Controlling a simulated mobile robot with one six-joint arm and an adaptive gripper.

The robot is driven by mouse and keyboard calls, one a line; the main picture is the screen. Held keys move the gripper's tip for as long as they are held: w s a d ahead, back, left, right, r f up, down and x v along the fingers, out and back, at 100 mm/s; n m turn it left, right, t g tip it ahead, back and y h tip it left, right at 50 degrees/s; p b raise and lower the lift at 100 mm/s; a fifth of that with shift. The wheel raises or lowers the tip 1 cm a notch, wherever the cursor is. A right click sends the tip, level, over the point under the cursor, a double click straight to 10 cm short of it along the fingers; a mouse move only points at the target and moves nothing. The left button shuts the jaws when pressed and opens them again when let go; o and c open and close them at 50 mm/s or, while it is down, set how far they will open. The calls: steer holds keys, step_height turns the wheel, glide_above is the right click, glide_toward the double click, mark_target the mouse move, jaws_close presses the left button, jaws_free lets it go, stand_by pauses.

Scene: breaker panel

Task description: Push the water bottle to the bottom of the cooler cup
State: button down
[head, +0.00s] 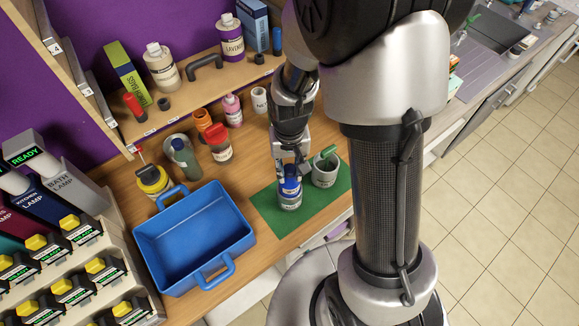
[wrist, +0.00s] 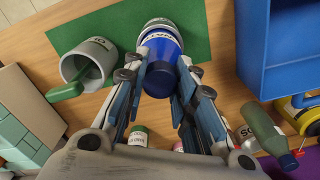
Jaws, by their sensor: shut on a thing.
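The blue water bottle (head: 290,186) stands upright with its lower part in a pale grey labelled cup (head: 290,203), seemingly the cooler cup, on the green mat (head: 330,205). How deep it sits inside is hidden. My gripper (head: 290,172) is above the cup and shut on the bottle's upper part. In the wrist view the bottle (wrist: 160,62) lies between the two fingers, with the cup's pale rim (wrist: 158,23) beyond it.
A grey cup (head: 325,175) with a green item in it stands close right of the bottle. A blue tray (head: 195,238) is to the left. Several bottles, including a red-capped jar (head: 218,143), stand behind. The mat's front is clear.

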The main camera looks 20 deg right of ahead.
steer(key=shift+f, duration=0.35)
steer(key=c, duration=1.2)
jaws_free()
step_height(320, 180, up, 11)
steer(key=shift+f, duration=0.15)
steer(key=shift+r, duration=0.7)
